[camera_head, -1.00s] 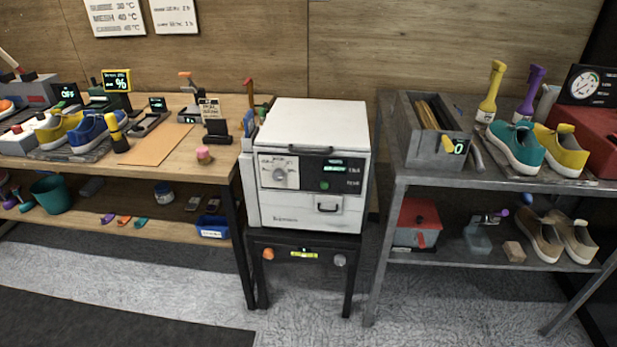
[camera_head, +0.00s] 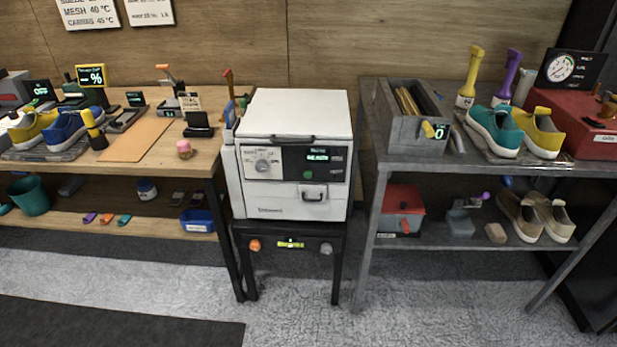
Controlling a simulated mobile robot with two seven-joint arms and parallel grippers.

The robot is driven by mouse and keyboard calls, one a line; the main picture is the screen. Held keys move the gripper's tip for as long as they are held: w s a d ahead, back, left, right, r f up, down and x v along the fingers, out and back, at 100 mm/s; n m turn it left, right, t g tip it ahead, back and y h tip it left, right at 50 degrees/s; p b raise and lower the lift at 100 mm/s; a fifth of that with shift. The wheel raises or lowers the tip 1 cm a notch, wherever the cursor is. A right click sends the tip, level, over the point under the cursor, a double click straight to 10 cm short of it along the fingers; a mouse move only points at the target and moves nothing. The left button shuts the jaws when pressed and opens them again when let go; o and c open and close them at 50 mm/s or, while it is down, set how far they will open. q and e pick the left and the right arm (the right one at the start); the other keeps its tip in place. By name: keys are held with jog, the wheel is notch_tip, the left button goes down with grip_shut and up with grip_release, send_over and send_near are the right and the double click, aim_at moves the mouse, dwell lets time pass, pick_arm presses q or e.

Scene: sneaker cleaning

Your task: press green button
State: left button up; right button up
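The green button (camera_head: 308,175) is a small round green spot on the dark front panel of a white box-shaped machine (camera_head: 292,112). It sits below a small lit green display (camera_head: 318,153) and to the right of a round dial (camera_head: 263,165). The machine's lid is down and it stands on a black stand (camera_head: 240,262) between two tables. Neither of my grippers is in view, and nothing covers the button.
A wooden table (camera_head: 128,158) with shoes and tools stands close on the left. A grey metal shelf (camera_head: 400,163) with shoes and a grey box (camera_head: 408,118) stands on the right. The grey floor (camera_head: 290,320) before the machine is clear.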

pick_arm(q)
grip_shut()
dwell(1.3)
